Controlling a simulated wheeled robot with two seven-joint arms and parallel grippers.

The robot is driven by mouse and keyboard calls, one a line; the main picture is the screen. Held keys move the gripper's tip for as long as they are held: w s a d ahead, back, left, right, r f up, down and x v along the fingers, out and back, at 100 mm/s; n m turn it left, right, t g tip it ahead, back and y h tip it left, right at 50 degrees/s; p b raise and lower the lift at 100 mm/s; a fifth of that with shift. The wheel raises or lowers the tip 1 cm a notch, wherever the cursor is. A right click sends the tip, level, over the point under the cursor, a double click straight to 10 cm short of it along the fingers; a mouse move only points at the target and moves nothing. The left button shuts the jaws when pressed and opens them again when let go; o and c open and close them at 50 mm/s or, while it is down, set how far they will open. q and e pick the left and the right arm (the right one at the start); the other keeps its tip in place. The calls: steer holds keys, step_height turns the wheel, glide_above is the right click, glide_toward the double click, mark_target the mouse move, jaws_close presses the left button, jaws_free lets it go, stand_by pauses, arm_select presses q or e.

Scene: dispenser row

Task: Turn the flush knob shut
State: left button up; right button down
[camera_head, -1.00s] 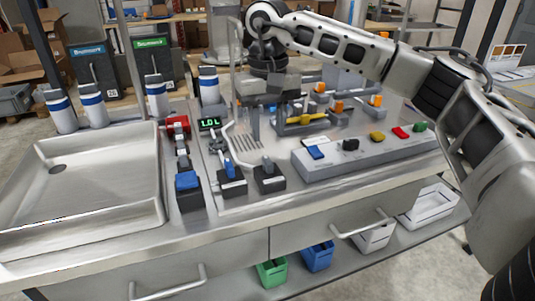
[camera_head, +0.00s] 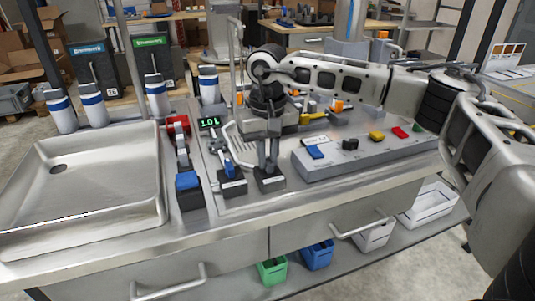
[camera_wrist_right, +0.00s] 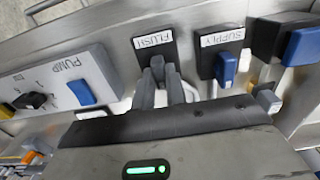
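The flush knob sits on a black base (camera_head: 268,182) on the steel counter, mostly hidden by my right gripper in the head view. The right wrist view shows its label, FLUSH (camera_wrist_right: 155,41), and a dark handle just below it. My right gripper (camera_head: 268,162) points down at the knob. In the right wrist view its two grey fingers (camera_wrist_right: 160,84) are close together, on either side of the handle. I cannot tell whether they touch it. My left gripper is not in view.
The blue-handled SUPPLY knob (camera_head: 230,175) stands close to the left of the flush knob. A grey panel with coloured switches (camera_head: 350,158) is on the right. A steel sink (camera_head: 85,215) and another blue-handled valve (camera_head: 187,181) are further left.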

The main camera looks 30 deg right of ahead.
steer(key=shift+m, duration=0.3)
steer(key=m, duration=0.9)
steer(key=shift+b, duration=0.35)
steer(key=m, duration=0.5)
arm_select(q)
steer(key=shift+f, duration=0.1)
arm_select(e)
steer(key=shift+w+r+m, duration=0.1)
steer(key=shift+m, duration=1.6)
steer(key=shift+d, duration=0.1)
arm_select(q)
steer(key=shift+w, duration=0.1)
arm_select(e)
steer(key=c, duration=1.5)
jaws_free()
steer(key=shift+o, duration=0.3)
